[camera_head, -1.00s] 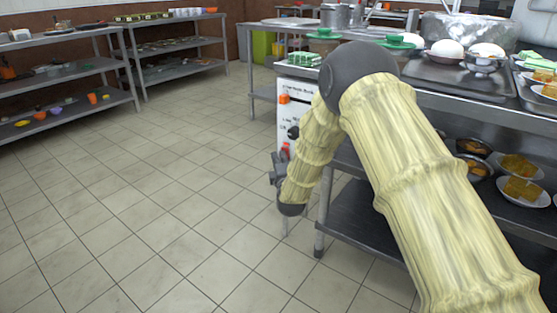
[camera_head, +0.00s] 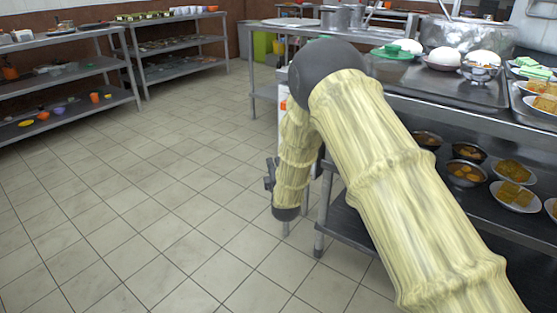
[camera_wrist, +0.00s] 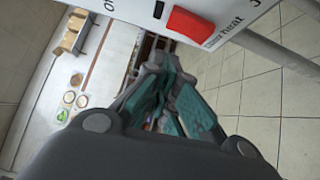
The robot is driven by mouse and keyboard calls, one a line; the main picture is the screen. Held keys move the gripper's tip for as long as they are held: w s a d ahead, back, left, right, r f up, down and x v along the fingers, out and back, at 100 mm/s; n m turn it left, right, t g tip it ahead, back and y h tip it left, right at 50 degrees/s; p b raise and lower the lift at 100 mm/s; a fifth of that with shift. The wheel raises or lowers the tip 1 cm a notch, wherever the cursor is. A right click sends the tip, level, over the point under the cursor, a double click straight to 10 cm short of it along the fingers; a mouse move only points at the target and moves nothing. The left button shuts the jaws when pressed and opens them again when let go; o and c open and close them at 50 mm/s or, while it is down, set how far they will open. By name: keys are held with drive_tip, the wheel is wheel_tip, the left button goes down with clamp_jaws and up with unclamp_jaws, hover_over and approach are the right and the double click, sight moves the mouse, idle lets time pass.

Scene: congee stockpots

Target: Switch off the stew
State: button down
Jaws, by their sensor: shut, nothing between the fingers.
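In the wrist view a red rocker switch (camera_wrist: 188,26) sits on a white panel (camera_wrist: 130,8), with a printed label ending in "heat" beside it. My gripper (camera_wrist: 167,62) is shut and empty, its teal-padded fingers together just below the switch in the picture; a small gap shows, and I see no contact. In the head view my arm hides most of the panel; only an orange-red bit (camera_head: 283,104) shows at its left edge. Part of my gripper (camera_head: 269,174) shows as dark metal left of the forearm. I cannot tell which pot holds the stew.
A steel counter (camera_head: 440,98) with pots and plates runs along the right; bowls of food (camera_head: 466,172) stand on its lower shelf. A large steel pot (camera_head: 466,36) stands at the back. Shelving (camera_head: 178,50) lines the left. The tiled floor between is clear.

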drive_tip(key=s+p, duration=0.3)
drive_tip(key=s, duration=0.7)
drive_tip(key=shift+d+r, duration=0.45)
drive_tip(key=s+d+f+m+g+h, duration=0.1)
drive_tip(key=s+d+f+m+g, duration=0.45)
drive_tip(key=s+f, duration=0.6)
drive_tip(key=s+d+f+m+g+h, duration=0.1)
drive_tip(key=s+d+f+m+g, duration=0.3)
drive_tip(key=s+d+f, duration=0.5)
drive_tip(key=s+d+f+m+g, duration=0.1)
drive_tip(key=s+f+m+g, duration=0.2)
drive_tip(key=s, duration=0.8)
drive_tip(key=s+d+f+m+g, duration=0.1)
drive_tip(key=s+f+m+g, duration=0.25)
drive_tip(key=s, duration=0.85)
drive_tip(key=s+d+f+m+g, duration=0.1)
drive_tip(key=s+f+m+g, duration=0.2)
drive_tip(key=s, duration=0.8)
wheel_tip(320, 180, up, 36)
drive_tip(key=p, duration=3.7)
drive_tip(key=shift+s+r+m+t, duration=0.15)
drive_tip(key=shift+r+m+t, duration=0.15)
drive_tip(key=shift+m, duration=0.1)
